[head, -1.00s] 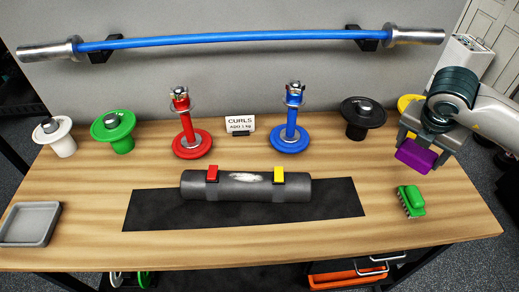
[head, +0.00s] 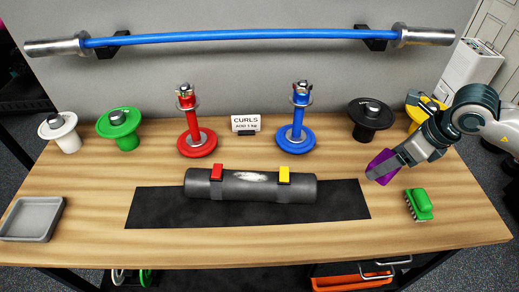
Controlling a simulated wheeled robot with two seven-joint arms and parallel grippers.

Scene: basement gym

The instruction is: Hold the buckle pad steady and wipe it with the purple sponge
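The buckle pad (head: 250,192) is a dark grey roll lying across a black mat (head: 158,210) at the table's middle. It carries a red buckle (head: 216,173) and a yellow buckle (head: 284,175), with a whitish smudge (head: 250,176) on top between them. My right gripper (head: 382,167) is shut on the purple sponge (head: 379,160) and holds it to the right of the pad, apart from it. One finger hides part of the sponge. My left gripper is not in view.
A green brush (head: 419,205) lies right of the mat. Red (head: 197,142) and blue (head: 296,140) stands, a small sign (head: 246,123) and several weight plates line the back. A grey tray (head: 32,219) sits at left. Bare wood lies between tray and mat.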

